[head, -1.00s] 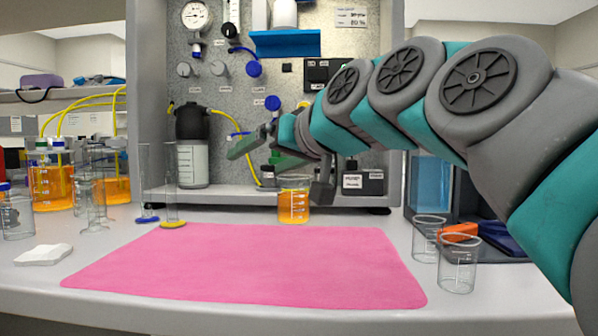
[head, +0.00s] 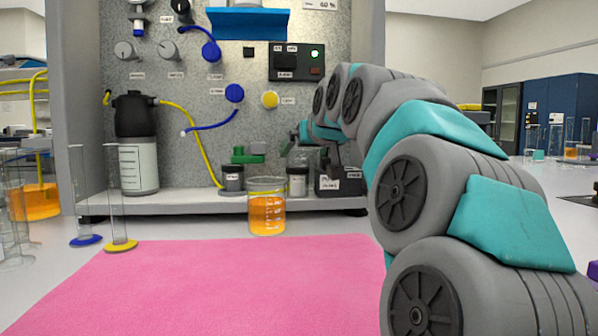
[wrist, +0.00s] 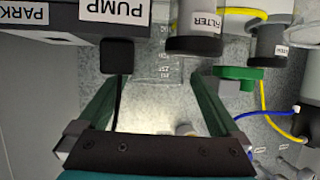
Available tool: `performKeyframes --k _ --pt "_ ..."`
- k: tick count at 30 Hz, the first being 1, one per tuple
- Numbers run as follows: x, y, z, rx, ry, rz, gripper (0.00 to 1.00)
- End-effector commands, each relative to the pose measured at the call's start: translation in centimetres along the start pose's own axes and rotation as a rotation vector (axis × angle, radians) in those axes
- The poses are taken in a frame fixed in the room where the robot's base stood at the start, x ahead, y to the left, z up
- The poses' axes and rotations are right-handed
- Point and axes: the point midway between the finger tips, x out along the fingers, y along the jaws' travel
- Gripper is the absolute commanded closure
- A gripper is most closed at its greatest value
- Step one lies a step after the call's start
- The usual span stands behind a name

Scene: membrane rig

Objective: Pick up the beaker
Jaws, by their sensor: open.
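A glass beaker (head: 267,212) with orange liquid stands upright on the counter in the head view, just behind the pink mat and in front of the rig's shelf. My gripper (wrist: 156,86) is open in the wrist view, its two green fingers spread apart. A faint, clear graduated glass (wrist: 165,66) shows beyond and between the fingertips. I cannot tell how far off it is, and no orange shows in it. In the head view my arm reaches toward the rig right of the beaker, and the fingers are hard to make out there.
A pink mat (head: 230,285) covers the counter front and looks clear. Two tall cylinders stand on blue (head: 86,240) and yellow (head: 121,246) bases at left. A jar (head: 232,180) and a black-topped bottle (head: 137,160) stand on the shelf. The pump box (wrist: 125,18) is close to my fingers.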

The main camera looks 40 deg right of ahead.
Motion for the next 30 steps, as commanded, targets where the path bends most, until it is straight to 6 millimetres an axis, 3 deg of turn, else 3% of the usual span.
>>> performKeyframes --k 10,18,30 --pt "4.4 0.2 -0.2 0.0 -0.002 -0.001 0.0" --pt "4.8 0.2 -0.2 0.0 0.0 -0.001 0.0" --pt "4.8 0.2 -0.2 0.0 0.0 -0.001 0.45"
